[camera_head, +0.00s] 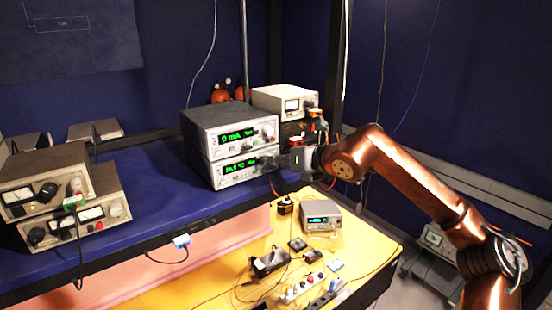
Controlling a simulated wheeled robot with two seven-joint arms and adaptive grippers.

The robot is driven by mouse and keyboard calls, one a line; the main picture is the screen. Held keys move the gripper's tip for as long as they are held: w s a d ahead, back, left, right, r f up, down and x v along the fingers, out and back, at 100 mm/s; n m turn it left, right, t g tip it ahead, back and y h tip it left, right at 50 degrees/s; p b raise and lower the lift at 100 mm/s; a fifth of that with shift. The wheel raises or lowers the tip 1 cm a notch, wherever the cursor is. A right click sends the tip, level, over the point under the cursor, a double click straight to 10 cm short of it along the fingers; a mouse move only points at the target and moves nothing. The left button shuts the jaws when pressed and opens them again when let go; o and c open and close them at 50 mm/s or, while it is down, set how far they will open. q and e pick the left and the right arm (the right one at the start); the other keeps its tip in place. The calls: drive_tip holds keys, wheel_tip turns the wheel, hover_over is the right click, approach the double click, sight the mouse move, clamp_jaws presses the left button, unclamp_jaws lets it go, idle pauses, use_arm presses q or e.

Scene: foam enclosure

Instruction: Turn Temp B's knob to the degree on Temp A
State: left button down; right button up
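Two grey instruments with green displays are stacked on the blue shelf. The upper instrument (222,122) has a display (239,134) that seems to read "0 mA", and a knob (268,131) at its right end. The lower instrument (214,168) has a display (241,168) that seems to show a °C value, too small to read surely. I cannot tell which is Temp A or Temp B. My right gripper (281,162) reaches in from the right to the right end of the lower front panel and hides its knob area. Its fingers and any contact are unclear. My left gripper is not in view.
A cream meter box (285,99) stands behind right of the stack. Two analog meter units (70,221) sit at the left of the blue shelf (160,205). Below, a yellow bench (222,274) holds a small grey instrument (321,217), cables and a power strip (303,288).

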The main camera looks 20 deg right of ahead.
drive_tip(key=shift+c, duration=0.2)
clamp_jaws()
idle(0.8)
drive_tip(key=n+b, duration=0.1)
drive_tip(key=b, duration=0.1)
drive_tip(key=n+h+b, duration=0.1)
drive_tip(key=shift+a+f+t+h+b, duration=0.1)
drive_tip(key=shift+a+t+h+b, duration=0.05)
drive_tip(key=shift+t+h+b, duration=0.2)
drive_tip(key=shift+s+a+n+t+h+b, duration=0.1)
drive_tip(key=shift+n+t+h+b, duration=0.3)
drive_tip(key=shift+n+b, duration=0.55)
drive_tip(key=shift+a+n+t+h+b, duration=0.15)
drive_tip(key=shift+n+h+b, duration=0.4)
drive_tip(key=shift+n+b, duration=0.4)
drive_tip(key=shift+d, duration=0.1)
drive_tip(key=shift+o, duration=0.2)
unclamp_jaws()
